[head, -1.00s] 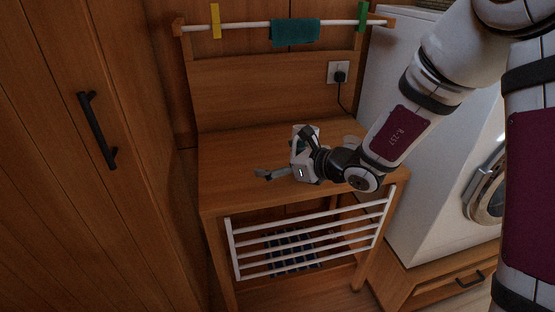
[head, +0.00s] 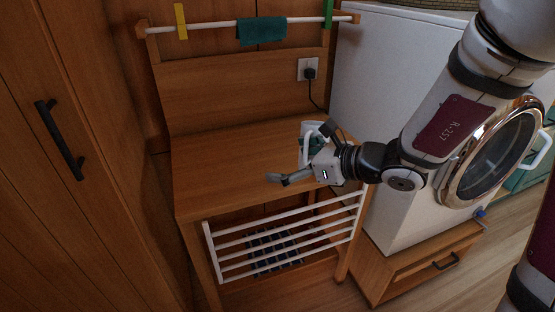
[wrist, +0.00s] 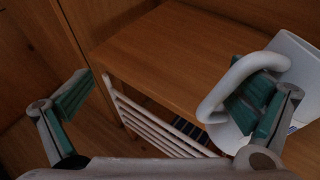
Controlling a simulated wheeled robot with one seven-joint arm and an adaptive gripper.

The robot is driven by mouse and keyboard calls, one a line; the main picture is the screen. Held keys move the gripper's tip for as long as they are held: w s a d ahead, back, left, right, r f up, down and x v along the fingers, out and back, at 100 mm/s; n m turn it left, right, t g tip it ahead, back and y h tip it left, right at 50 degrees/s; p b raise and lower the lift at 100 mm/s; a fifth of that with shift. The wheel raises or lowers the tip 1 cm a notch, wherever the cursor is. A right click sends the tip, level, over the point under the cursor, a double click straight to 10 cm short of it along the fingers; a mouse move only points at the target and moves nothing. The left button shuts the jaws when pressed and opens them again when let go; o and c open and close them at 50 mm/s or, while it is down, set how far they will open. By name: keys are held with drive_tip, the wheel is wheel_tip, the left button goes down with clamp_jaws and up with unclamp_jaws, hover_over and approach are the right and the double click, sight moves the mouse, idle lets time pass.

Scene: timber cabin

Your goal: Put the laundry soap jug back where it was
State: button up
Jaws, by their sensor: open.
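The laundry soap jug is white with a looped handle. It shows at the right of the wrist view (wrist: 297,58), partly cut off by the frame edge. In the head view the jug (head: 309,128) is by the right part of the wooden table top, largely hidden by my gripper. My gripper (head: 298,158) is open over the table. In the wrist view my gripper (wrist: 168,95) has its teal-padded fingers wide apart. The right finger overlaps the handle loop; I cannot tell whether it touches. The left finger is clear of the jug.
The wooden table (head: 225,160) has a bare left top and a white slatted rack (head: 285,235) in front. A rail with a teal cloth (head: 262,30) runs behind. A white washing machine (head: 385,70) stands right. A tall cabinet (head: 70,200) stands left.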

drive_tip(key=shift+d, duration=0.1)
clamp_jaws()
idle(0.4)
drive_tip(key=shift+r, duration=0.1)
drive_tip(key=s+d+f+n+g, duration=0.1)
drive_tip(key=s+d+f, duration=0.2)
drive_tip(key=d+f, duration=0.65)
wheel_tip(320, 180, up, 21)
drive_tip(key=w+d+m+t+h+p, duration=0.2)
drive_tip(key=m+t+h+p, duration=0.3)
drive_tip(key=p, duration=0.9)
drive_tip(key=shift+d+f+m+h, duration=0.25)
drive_tip(key=shift+m+h, duration=0.35)
drive_tip(key=shift+m, duration=0.6)
